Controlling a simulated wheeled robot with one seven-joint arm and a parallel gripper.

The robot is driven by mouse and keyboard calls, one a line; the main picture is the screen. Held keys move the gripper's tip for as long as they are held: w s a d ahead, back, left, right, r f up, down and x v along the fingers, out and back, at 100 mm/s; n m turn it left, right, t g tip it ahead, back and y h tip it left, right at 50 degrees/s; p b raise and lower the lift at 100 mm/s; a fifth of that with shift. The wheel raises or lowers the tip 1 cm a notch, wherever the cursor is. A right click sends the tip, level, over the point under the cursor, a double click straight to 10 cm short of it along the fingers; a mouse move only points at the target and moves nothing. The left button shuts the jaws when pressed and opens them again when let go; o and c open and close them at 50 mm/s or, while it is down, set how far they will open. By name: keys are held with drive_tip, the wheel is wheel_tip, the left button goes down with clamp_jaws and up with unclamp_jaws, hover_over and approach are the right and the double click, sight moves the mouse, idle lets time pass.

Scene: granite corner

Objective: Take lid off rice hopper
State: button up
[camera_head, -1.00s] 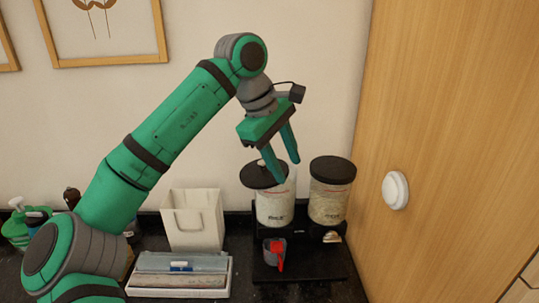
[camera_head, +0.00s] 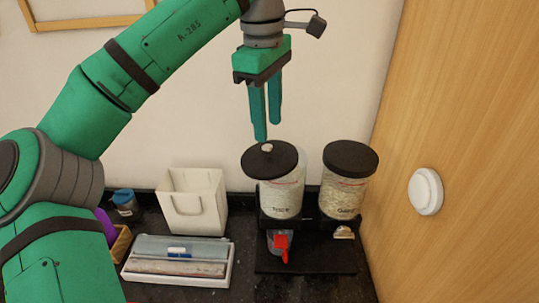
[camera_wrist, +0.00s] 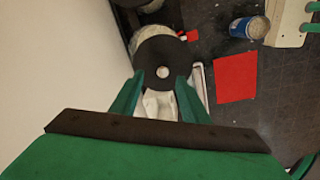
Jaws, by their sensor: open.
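The rice hopper (camera_head: 283,196) is the left one of two clear containers on a black stand. Its round black lid (camera_head: 285,163) is at its top and looks shifted left, with the hopper's upper right edge showing. A small pale knob (camera_head: 267,147) is on the lid. My gripper (camera_head: 267,131) is open and empty, fingers pointing down just above the knob. In the wrist view the lid (camera_wrist: 160,52) lies beyond the open fingers (camera_wrist: 160,80), with the knob roughly centred between them. I cannot tell whether the lid is tilted.
The second lidded hopper (camera_head: 345,190) stands close on the right, near the wooden panel (camera_head: 450,130). The wall is close behind.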

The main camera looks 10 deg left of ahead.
sight(269, 147)
drive_tip(key=shift+f, duration=2.8)
drive_tip(key=shift+s+d, duration=0.1)
drive_tip(key=shift+c, duration=0.4)
clamp_jaws()
